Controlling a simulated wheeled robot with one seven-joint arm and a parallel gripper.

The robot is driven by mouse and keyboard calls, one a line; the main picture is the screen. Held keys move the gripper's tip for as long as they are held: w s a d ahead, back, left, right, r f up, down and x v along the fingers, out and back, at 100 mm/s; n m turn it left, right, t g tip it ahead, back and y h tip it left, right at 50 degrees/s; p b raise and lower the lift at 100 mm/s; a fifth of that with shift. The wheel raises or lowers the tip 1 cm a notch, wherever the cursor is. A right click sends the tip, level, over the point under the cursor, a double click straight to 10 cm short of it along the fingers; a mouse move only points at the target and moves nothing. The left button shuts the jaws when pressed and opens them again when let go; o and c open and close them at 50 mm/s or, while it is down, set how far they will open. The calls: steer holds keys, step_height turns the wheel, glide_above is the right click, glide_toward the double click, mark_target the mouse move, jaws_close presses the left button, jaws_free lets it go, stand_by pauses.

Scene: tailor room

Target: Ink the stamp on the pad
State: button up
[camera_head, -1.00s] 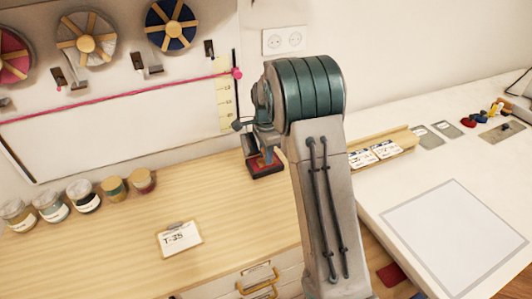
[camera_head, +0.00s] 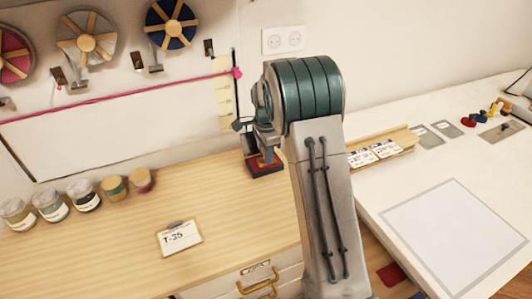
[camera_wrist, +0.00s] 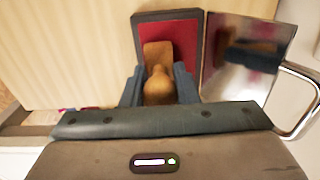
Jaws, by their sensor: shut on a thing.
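The stamp (camera_wrist: 158,88) has a rounded wooden handle and a wooden block. My gripper (camera_wrist: 160,76) is shut on it, one finger on each side of the handle. The ink pad (camera_wrist: 187,30) is a red surface in a dark case, and the stamp's block lies over its near part in the wrist view. Contact between the stamp's face and the pad is hidden. The pad's open shiny lid (camera_wrist: 262,48) lies to the right. In the head view the pad (camera_head: 267,171) sits on the wooden bench under my gripper (camera_head: 264,155), and my arm covers part of this area.
On the wooden bench (camera_head: 110,235), a T-35 card (camera_head: 180,238) lies in front and several jars (camera_head: 83,195) stand at the left. Right of my arm are a wooden card holder (camera_head: 385,150) and a white table with a grey-bordered sheet (camera_head: 450,235).

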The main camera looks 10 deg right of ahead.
steer(key=shift+s+f, duration=0.25)
steer(key=shift+f, duration=0.25)
steer(key=shift+w+r+p, duration=0.15)
steer(key=shift+r+p, duration=0.45)
steer(key=shift+r, duration=0.15)
steer(key=shift+w+r+p, duration=0.1)
steer(key=shift+r+p, duration=1.85)
steer(key=shift+r, duration=1.05)
